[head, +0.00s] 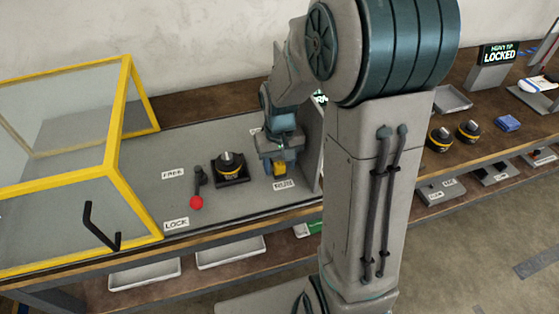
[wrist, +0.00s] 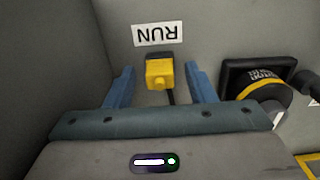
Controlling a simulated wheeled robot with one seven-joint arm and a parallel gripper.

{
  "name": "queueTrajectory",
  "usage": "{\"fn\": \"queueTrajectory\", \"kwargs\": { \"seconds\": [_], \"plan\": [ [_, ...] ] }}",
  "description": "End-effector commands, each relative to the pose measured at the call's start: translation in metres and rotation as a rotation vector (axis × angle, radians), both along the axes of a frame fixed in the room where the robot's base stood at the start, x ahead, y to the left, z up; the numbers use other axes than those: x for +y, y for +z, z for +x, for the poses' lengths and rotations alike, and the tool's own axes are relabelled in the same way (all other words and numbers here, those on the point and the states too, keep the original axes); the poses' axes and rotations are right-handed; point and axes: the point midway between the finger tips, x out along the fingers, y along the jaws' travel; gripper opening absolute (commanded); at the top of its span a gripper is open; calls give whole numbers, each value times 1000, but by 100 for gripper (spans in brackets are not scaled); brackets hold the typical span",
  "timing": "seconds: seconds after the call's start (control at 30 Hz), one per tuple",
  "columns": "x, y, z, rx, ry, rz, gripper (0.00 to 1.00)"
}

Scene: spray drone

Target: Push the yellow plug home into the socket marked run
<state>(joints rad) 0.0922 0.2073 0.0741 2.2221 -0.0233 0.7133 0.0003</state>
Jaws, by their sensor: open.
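The yellow plug (wrist: 159,76) shows in the wrist view between my two blue fingers, with a gap on each side. It sits against a dark socket (wrist: 156,57) just below an upside-down RUN label (wrist: 158,34), and a dark cable trails from it. I cannot tell how deep the plug is. In the head view the plug (head: 281,170) is just below my gripper (head: 279,158). My gripper is open, and its fingers (wrist: 159,70) flank the plug without visible contact. The head view hides most of the socket.
A black-and-yellow knob (head: 231,167) on a dark base stands left of my gripper. A red-tipped lever (head: 197,201) lies between FREE and LOCK labels. A yellow-framed clear guard (head: 115,150) stands open at left. A grey wall (head: 312,150) rises close to my gripper's right.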

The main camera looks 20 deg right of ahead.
Motion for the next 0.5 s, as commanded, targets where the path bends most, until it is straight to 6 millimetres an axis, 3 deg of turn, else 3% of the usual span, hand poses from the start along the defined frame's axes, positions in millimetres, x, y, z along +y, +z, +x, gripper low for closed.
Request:
{"fn": "queueTrajectory", "kwargs": {
  "seconds": [0.17, 0.5],
  "plan": [
    [0, 12, 1, -3, 0, 0, 50],
    [0, 85, 1, -7, 0, -1, 50]
  ]
}}
